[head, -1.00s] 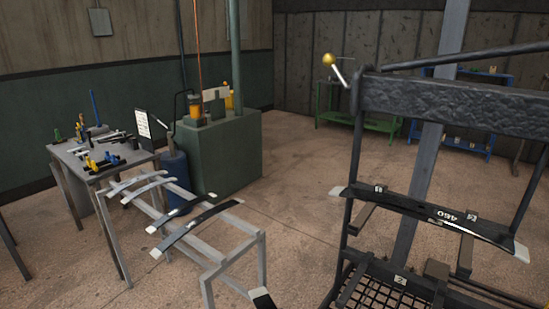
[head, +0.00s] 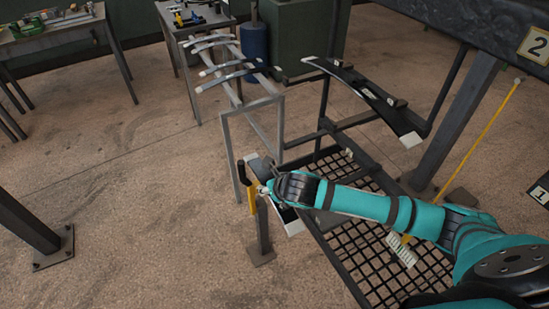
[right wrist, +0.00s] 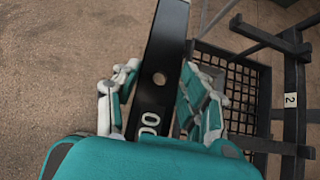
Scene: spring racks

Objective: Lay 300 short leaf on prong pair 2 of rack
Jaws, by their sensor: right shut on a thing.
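My right gripper (head: 268,188) is shut on a dark leaf. In the right wrist view the leaf (right wrist: 163,50) runs between the fingers (right wrist: 160,98), with a round hole and white digits ending in "00"; the rest of the number is hidden. In the head view the leaf's pale end (head: 293,227) shows below the gripper, near the rack's left side. The dark rack (head: 322,98) carries another dark leaf (head: 365,92) with pale ends on its upper prongs. A small "2" tag (right wrist: 290,99) shows on the rack in the right wrist view. My left gripper is out of view.
A grey stand (head: 226,113) holds several curved leaves behind the gripper. A black grid (head: 365,250) lies low inside the rack. Open floor (head: 130,200) lies to the left.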

